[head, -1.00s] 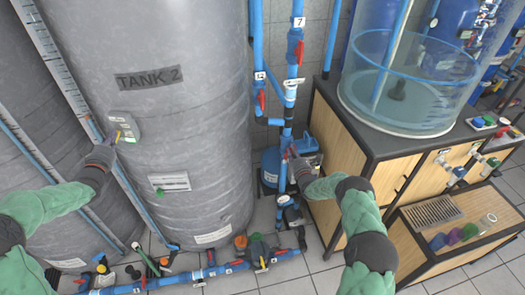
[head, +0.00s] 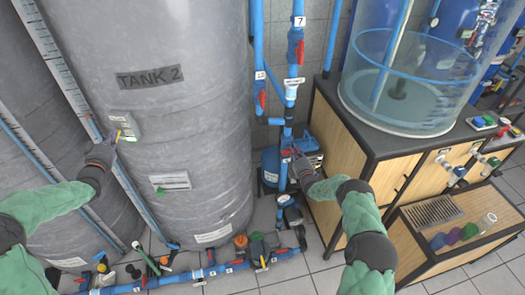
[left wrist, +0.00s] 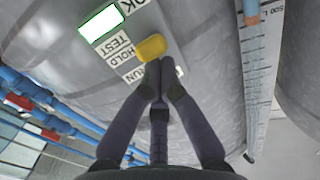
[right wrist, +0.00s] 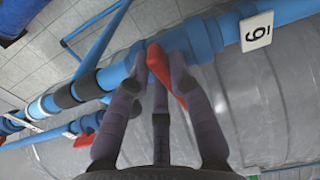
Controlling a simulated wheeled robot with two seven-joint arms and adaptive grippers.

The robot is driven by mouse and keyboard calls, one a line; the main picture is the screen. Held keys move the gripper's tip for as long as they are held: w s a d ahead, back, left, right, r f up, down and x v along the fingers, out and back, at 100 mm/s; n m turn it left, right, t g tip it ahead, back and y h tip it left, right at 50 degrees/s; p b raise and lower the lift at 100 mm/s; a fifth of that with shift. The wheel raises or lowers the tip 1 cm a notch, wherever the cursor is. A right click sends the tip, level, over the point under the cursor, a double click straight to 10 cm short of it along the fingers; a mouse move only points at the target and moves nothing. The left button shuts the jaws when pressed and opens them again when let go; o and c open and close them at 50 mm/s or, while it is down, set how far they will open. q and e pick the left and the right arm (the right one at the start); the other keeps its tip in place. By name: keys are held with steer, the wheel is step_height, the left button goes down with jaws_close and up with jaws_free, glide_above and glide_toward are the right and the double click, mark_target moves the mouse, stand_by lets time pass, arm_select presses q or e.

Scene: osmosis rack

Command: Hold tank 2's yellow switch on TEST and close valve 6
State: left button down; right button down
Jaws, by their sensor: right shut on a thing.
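Tank 2 (head: 190,120) is the large grey tank in the head view. Its switch box (head: 124,126) is on the tank front. In the left wrist view the yellow switch (left wrist: 152,47) sits beside the TEST, HOLD and RUN labels; its exact setting is hard to tell. My left gripper (head: 112,143) is shut, its fingertips (left wrist: 160,63) right against or just beside the switch. My right gripper (head: 292,155) is shut on the red handle of valve 6 (right wrist: 159,64), which lies across the blue pipe in the right wrist view. The tag 6 (right wrist: 257,31) is beside it.
A wooden cabinet (head: 340,135) with a clear tank (head: 410,80) stands to the right of the right gripper. A blue pump (head: 270,167) is behind the pipe. Blue pipes with valves (head: 210,272) run along the floor in front.

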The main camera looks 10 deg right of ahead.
arm_select(q)
steer(key=shift+f, duration=0.1)
arm_select(e)
steer(key=shift+f+m, duration=0.2)
steer(key=shift+m, duration=0.4)
steer(key=c, duration=1.1)
jaws_free()
steer(key=shift+d, duration=0.1)
steer(key=s, duration=1.2)
arm_select(q)
step_height(320, 180, up, 9)
steer(key=p, duration=0.3)
steer(key=shift+f+p, duration=0.15)
steer(key=shift+p, duration=0.15)
arm_select(e)
step_height(320, 180, up, 4)
steer(key=shift+f, duration=0.2)
